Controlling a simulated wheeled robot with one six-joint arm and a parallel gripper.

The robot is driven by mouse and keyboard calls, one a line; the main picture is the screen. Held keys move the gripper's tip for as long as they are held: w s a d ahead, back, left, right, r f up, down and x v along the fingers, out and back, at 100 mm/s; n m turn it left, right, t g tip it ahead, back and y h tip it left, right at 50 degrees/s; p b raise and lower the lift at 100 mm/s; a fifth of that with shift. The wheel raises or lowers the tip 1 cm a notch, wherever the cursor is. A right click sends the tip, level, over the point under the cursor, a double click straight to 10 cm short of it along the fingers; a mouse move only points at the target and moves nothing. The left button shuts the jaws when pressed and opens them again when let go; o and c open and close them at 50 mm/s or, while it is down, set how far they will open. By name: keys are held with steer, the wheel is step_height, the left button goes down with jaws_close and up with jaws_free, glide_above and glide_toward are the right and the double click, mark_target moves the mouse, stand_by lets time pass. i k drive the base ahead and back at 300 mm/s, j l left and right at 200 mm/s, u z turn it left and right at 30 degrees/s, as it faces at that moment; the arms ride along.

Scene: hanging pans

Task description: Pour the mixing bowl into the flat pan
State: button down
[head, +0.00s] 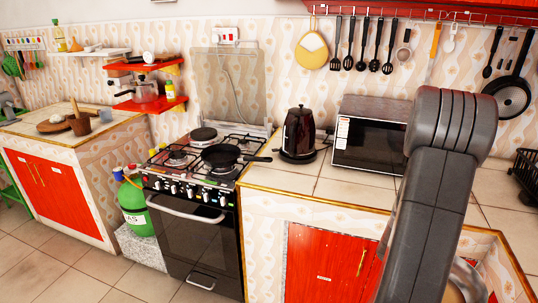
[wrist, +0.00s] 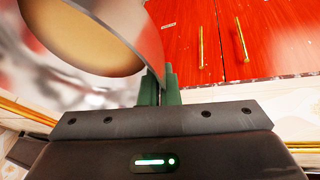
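The flat pan (head: 220,155) is dark and sits on the stove's front right burner, its handle pointing right. In the wrist view, a shiny metal mixing bowl (wrist: 138,28) fills the upper left, with a tan area inside its rim. My gripper (wrist: 160,84) has its green fingers close together on the bowl's wall at its right edge. In the head view my arm hides the gripper. A round metallic shape (head: 468,280) shows low at the right there; I cannot tell if it is the bowl or a sink.
A black kettle (head: 299,133) and a microwave (head: 370,138) stand on the counter right of the stove (head: 195,225). A green gas bottle (head: 136,208) stands left of the stove. Utensils and a pan (head: 510,97) hang on the wall. Counter in front of the kettle is clear.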

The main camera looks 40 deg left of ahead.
mark_target(220, 156)
steer(key=k+u, duration=0.4)
steer(key=j+u, duration=0.1)
steer(key=u, duration=0.85)
steer(key=i+j+u, duration=0.3)
steer(key=i+j, duration=0.3)
steer(key=i, duration=0.2)
